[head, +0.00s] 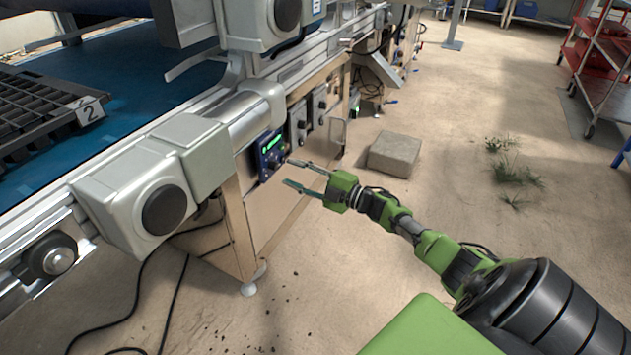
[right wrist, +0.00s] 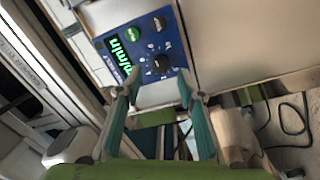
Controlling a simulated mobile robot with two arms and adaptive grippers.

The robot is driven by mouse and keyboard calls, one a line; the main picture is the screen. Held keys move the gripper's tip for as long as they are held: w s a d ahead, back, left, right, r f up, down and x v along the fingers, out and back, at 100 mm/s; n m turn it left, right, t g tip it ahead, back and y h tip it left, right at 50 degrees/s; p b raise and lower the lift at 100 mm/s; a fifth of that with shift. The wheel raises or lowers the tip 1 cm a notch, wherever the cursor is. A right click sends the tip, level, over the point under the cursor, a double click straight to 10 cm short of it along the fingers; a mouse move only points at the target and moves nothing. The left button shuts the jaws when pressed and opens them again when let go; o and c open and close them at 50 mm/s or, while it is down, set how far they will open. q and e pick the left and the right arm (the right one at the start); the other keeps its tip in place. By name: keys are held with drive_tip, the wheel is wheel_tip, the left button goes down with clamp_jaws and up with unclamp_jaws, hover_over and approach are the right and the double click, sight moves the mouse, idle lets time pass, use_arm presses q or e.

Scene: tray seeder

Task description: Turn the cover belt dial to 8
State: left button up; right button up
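A blue control panel (head: 262,166) is set in the side of the machine; it also shows in the right wrist view (right wrist: 101,42). The dial's setting is too small to read. My right gripper (head: 289,172) is open and empty, its fingers pointing at the panel. In the right wrist view its fingertips (right wrist: 158,82) lie on either side of the dial's lower end, apparently short of it. My left gripper is out of view.
A conveyor with a blue belt (head: 115,105) and a black tray (head: 35,115) marked 2 runs above the panel. Grey boxes (head: 301,125) sit beside the panel. A concrete block (head: 394,153) lies on the floor. Cables (head: 180,290) trail at lower left. Floor to the right is mostly clear.

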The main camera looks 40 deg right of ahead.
drive_tip(key=v, duration=0.8)
drive_tip(key=shift+s, duration=0.2)
drive_tip(key=shift+d, duration=0.1)
